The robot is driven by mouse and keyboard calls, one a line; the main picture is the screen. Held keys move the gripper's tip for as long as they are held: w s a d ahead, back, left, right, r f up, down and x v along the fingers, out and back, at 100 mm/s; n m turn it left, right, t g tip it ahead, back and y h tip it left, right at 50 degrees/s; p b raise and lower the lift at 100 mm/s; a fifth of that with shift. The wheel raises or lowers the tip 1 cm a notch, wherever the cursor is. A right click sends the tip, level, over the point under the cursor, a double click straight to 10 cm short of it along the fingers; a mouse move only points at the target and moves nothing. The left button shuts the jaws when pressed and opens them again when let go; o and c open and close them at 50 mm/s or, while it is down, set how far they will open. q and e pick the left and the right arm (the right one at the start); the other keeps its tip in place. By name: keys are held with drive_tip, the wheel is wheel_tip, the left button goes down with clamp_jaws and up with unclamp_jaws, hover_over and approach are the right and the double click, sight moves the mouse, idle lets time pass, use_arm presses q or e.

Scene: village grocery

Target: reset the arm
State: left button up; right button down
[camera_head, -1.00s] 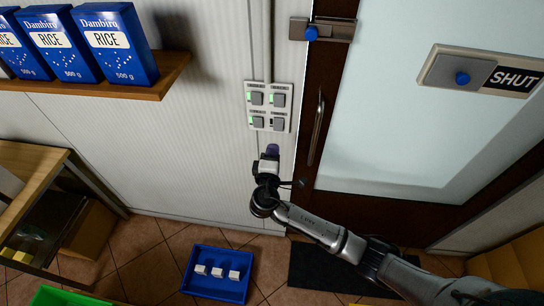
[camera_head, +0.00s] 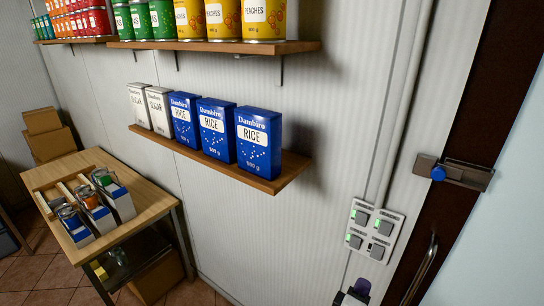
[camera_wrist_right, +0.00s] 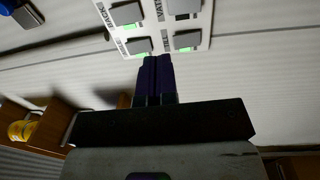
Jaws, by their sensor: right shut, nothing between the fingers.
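My right gripper (camera_head: 361,288) shows at the bottom edge of the head view, just below the switch panel (camera_head: 388,215) on the wall. Its purple fingers are shut together and empty. In the right wrist view the gripper (camera_wrist_right: 155,62) points up at the lower edge of the panel (camera_wrist_right: 158,25); I cannot tell whether it touches. The panel has several grey rocker switches. Green lights show beside three of them in the head view. The rest of my right arm is out of view there. My left gripper is not in view.
A wooden shelf (camera_head: 272,184) with blue rice boxes (camera_head: 259,140) and white sugar packs juts out left of the panel. Peach tins (camera_head: 264,18) stand on a higher shelf. A door with a latch (camera_head: 452,174) and handle (camera_head: 422,270) is at right. A wooden table (camera_head: 150,197) stands lower left.

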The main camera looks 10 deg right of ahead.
drive_tip(key=s+a+f+m+g+y, duration=0.1)
drive_tip(key=s+a+m+g+y, duration=0.35)
drive_tip(key=s+a+y, duration=0.5)
drive_tip(key=s+f+m+g+y, duration=0.15)
drive_tip(key=s+f, duration=0.25)
drive_tip(key=s, duration=0.4)
drive_tip(key=s+d+f+g+y, duration=0.1)
drive_tip(key=s+f+g, duration=0.1)
drive_tip(key=s+f, duration=0.45)
drive_tip(key=s+f+m+g+y, duration=0.1)
drive_tip(key=s+f, duration=0.2)
drive_tip(key=s, duration=0.7)
wheel_tip(320, 180, up, 19)
drive_tip(key=p, duration=1.8)
drive_tip(key=shift+s+d+g+p, duration=0.15)
drive_tip(key=shift+g+p, duration=0.15)
drive_tip(key=shift+p, duration=0.1)
